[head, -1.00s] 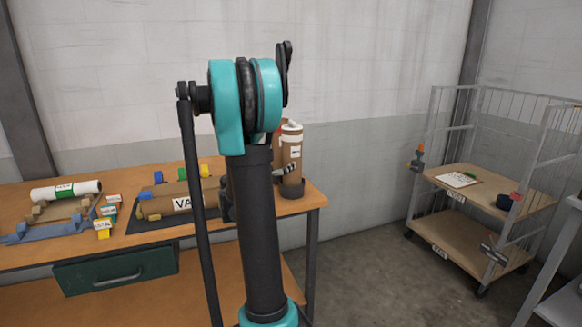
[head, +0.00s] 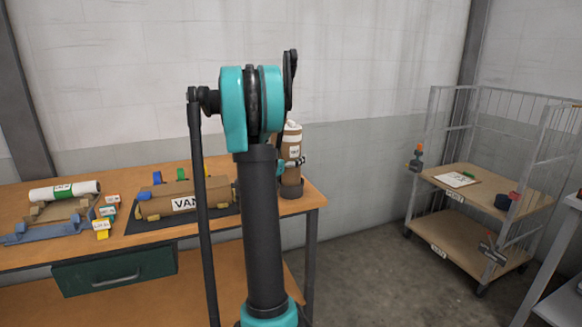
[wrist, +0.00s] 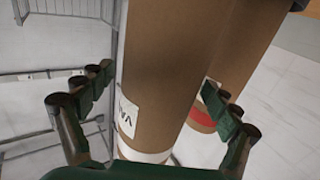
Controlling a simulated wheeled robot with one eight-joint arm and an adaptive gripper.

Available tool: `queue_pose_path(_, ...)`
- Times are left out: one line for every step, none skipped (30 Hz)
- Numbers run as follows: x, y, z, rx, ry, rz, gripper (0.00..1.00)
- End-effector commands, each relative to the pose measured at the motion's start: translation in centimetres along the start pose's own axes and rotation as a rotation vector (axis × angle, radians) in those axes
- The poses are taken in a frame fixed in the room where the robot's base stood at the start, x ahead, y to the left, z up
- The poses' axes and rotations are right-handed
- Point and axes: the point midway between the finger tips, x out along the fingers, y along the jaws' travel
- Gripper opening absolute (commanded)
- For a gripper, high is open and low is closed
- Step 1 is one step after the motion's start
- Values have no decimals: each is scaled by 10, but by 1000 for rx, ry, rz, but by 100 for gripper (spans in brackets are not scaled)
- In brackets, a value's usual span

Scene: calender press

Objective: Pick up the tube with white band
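My gripper (wrist: 158,88) is open, with fingers on both sides of the tube; contact cannot be told. A second brown tube with a red band (wrist: 200,120) stands close beside it, behind the right finger. In the head view my arm hides most of my gripper.
On the workbench (head: 150,238) a brown roll (head: 158,207) lies on a dark mat, left of my arm. A wire-sided cart (head: 470,190) stands right, with open floor between.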

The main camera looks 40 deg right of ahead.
Motion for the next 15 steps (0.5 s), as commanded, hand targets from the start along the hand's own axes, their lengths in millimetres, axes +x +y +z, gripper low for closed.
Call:
queue_pose_path(0,0,0,0,0,0,82)
queue_pose_path(0,0,0,0,0,0,78)
queue_pose_path(0,0,0,0,0,0,74)
queue_pose_path(0,0,0,0,0,0,70)
queue_pose_path(0,0,0,0,0,0,66)
queue_pose_path(0,0,0,0,0,0,61)
queue_pose_path(0,0,0,0,0,0,57)
queue_pose_path(0,0,0,0,0,0,54)
queue_pose_path(0,0,0,0,0,0,49)
queue_pose_path(0,0,0,0,0,0,45)
queue_pose_path(0,0,0,0,0,0,41)
queue_pose_path(0,0,0,0,0,0,36)
queue_pose_path(0,0,0,0,0,0,33)
queue_pose_path(0,0,0,0,0,0,31)
queue_pose_path(0,0,0,0,0,0,31)
